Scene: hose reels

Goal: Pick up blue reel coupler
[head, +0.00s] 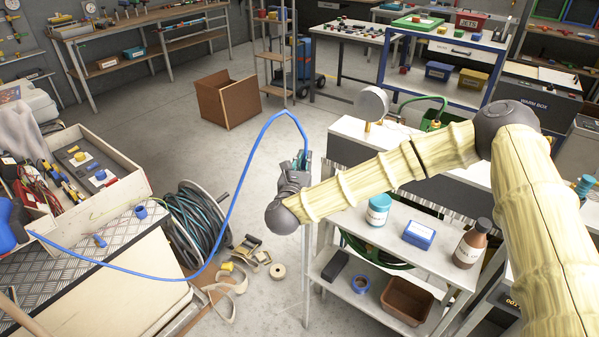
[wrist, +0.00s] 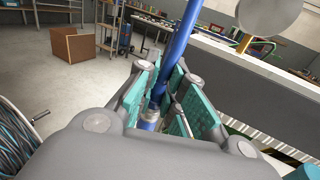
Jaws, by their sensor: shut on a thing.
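The blue reel coupler (wrist: 150,120) sits between the teal pads of my gripper (wrist: 172,88) in the wrist view, with a silvery collar showing low between them. A blue hose (wrist: 183,38) rises from it out of the jaws. My gripper (head: 303,163) is shut on the coupler and held in the air, left of the white shelf unit. In the head view the hose (head: 235,207) arcs up from the left bench into the gripper. The coupler itself is mostly hidden there by the fingers.
A hose reel (head: 200,225) with dark hose stands on the floor at left, beside the bench with a tool crate (head: 118,197). The shelf unit (head: 430,258) holds a jar, a blue box and a brown bottle. A brown box (head: 228,98) stands behind on open floor.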

